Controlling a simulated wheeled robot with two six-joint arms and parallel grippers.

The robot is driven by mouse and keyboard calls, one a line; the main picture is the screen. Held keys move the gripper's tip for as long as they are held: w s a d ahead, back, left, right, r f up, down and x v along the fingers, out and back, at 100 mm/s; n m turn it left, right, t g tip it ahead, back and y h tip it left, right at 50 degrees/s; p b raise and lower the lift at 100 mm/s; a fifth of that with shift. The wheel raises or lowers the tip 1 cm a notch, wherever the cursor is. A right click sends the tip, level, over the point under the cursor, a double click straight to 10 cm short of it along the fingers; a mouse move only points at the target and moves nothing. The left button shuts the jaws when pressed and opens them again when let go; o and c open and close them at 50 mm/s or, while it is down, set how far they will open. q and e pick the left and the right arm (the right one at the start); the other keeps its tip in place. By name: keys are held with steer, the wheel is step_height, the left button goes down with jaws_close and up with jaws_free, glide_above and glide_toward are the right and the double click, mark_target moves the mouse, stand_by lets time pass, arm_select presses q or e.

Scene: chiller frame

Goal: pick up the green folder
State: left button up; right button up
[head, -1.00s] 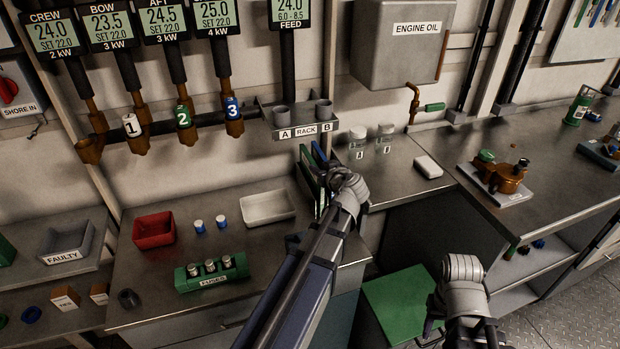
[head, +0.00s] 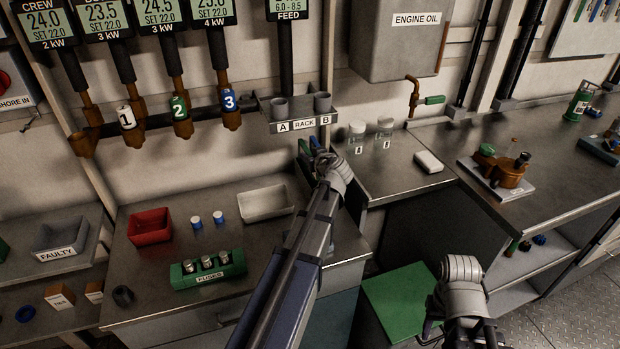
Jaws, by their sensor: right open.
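The green folder (head: 304,148) stands on the bench below the rack, with a blue folder (head: 315,143) at its right. Only their upper edges show; my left arm hides the rest. My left gripper (head: 322,160) is right at the folders' upper edges. I cannot tell whether its fingers touch or straddle the green one, or whether they are open or shut. My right gripper (head: 431,324) is low at the lower right, open and away from the folders, partly hidden by its own wrist.
The rack (head: 298,126) with two cups hangs just above the folders. A white tray (head: 266,218), red tray (head: 132,238) and green fuse block (head: 235,268) share the bench. Two jars (head: 357,131) stand to the right. A green-topped box (head: 395,300) is below.

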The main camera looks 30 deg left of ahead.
arm_select(q)
jaws_close()
stand_by(1.4)
